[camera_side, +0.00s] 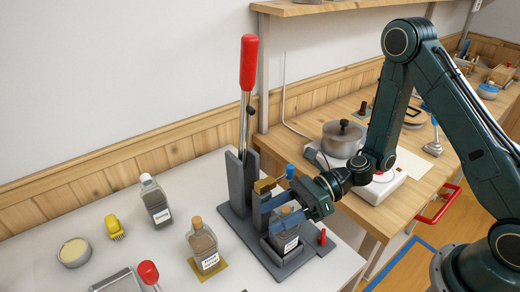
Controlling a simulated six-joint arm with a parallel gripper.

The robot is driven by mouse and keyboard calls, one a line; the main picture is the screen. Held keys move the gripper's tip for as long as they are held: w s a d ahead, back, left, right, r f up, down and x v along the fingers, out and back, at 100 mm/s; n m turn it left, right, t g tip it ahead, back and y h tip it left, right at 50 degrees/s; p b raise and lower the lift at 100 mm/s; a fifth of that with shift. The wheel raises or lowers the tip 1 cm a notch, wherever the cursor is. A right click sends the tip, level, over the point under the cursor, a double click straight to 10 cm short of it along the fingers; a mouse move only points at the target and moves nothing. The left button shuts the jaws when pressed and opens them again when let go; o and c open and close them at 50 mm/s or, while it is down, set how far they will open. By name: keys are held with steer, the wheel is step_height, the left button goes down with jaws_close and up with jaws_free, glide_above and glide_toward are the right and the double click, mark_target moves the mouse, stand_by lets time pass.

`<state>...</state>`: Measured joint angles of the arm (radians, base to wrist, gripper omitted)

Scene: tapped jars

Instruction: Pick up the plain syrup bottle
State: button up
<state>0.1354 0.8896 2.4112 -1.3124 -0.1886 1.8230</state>
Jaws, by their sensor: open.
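Three clear bottles with white labels are in the side view; the print is too small for me to tell which is the plain syrup bottle. One bottle with a cork-coloured stopper (203,246) stands upright on a yellow mat at the front. Another with a pale cap (155,201) stands further back on the left. A third bottle (287,238) stands in the base of the lever press, its top partly hidden by my gripper.
The grey lever press (237,185) with a red handle rises beside my gripper. A round tin (74,252), a yellow brush (115,228), a metal tray (118,281) and a red-knobbed tool (148,272) lie at left.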

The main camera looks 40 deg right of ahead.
stand_by(0.5)
jaws_close()
